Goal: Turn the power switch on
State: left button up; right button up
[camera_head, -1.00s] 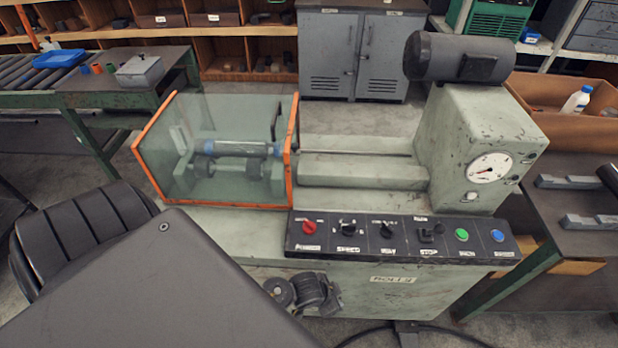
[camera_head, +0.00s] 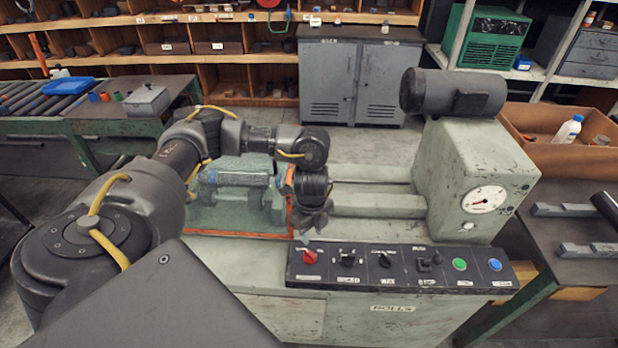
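A black control panel (camera_head: 400,268) runs along the front of the pale green machine. At its left end is a red rotary knob (camera_head: 309,257) with a small label below it; the label is too small to read. Black knobs (camera_head: 385,260) and a green button (camera_head: 459,264) sit to the right. My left gripper (camera_head: 308,234) hangs fingers down just above and behind the red knob, apart from it as far as I can see. Its fingers overlap in this view, so I cannot tell their opening. My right gripper is out of view.
A clear guard with an orange frame (camera_head: 262,236) stands behind my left forearm, which partly hides it. The machine's gauge housing (camera_head: 480,160) and motor (camera_head: 452,92) rise at right. The space above the panel's right part is clear.

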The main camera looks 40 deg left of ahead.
aim_at(310, 253)
pick_arm(q)
jog(key=f, duration=0.3)
jog(key=f+b, duration=0.1)
jog(key=f, duration=0.3)
jog(key=f+b, duration=0.1)
jog(key=f, duration=0.2)
jog(key=shift+a+f, duration=0.25)
jog(key=shift+a, duration=0.15)
jog(key=shift+c, duration=0.2)
grip_shut()
